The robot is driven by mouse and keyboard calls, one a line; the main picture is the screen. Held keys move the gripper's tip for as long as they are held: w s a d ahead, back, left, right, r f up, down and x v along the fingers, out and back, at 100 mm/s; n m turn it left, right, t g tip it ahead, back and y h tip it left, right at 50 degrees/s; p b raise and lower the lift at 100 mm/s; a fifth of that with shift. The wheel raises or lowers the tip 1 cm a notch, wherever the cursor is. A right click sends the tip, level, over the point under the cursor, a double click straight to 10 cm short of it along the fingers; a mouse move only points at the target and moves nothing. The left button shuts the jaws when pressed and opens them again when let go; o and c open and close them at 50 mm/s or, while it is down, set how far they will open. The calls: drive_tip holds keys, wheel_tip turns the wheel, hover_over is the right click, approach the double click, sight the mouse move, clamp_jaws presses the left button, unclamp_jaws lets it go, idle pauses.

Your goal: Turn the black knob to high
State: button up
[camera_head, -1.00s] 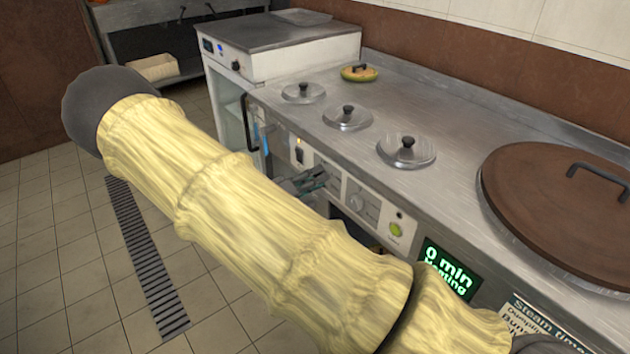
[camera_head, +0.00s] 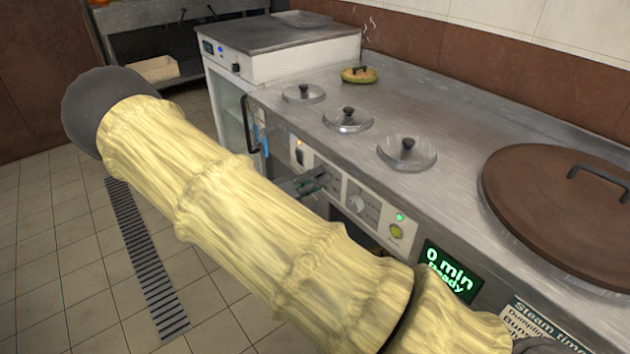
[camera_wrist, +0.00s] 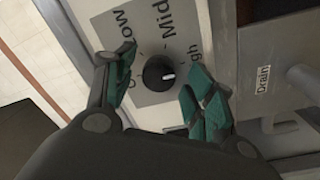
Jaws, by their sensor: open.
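The black knob (camera_wrist: 160,73) sits on a grey dial plate (camera_wrist: 160,108) in the wrist view. Low, Mid and a partly hidden High are printed around it. Its white mark points right, to the High side. My gripper (camera_wrist: 160,84) is open, with one green-padded finger left of the knob and the other to its lower right. Gaps show between the pads and the knob. In the head view my gripper (camera_head: 306,184) is at the counter's front panel (camera_head: 375,208), partly behind my arm. The black knob cannot be made out there.
A display (camera_head: 449,272) reads "0 min Ready". A green lamp (camera_head: 400,217) is lit above a yellow-green button (camera_head: 396,231). Several lids, including a large brown one (camera_head: 545,205), lie on the steel counter (camera_head: 440,115). A Drain label (camera_wrist: 263,80) is right of the dial.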

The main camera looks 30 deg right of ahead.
drive_tip(key=a, duration=1.2)
drive_tip(key=shift+s+f, duration=0.3)
drive_tip(key=s+d+f+n+g+y, duration=0.1)
drive_tip(key=s+f+n+g+y, duration=0.45)
drive_tip(key=s+f, duration=1.45)
drive_tip(key=s+a+f+t+y, duration=0.1)
drive_tip(key=s+a+f+y, duration=0.4)
drive_tip(key=s+y, duration=0.3)
drive_tip(key=s+a+f+t+y, duration=0.1)
drive_tip(key=s+a+f+y, duration=0.5)
drive_tip(key=s, duration=0.3)
wheel_tip(320, 180, up, 25)
drive_tip(key=s+d+t+p, duration=0.1)
drive_tip(key=s+t+p, duration=0.1)
drive_tip(key=p, duration=2.1)
drive_tip(key=shift+d+h, duration=0.2)
drive_tip(key=shift+h, duration=0.25)
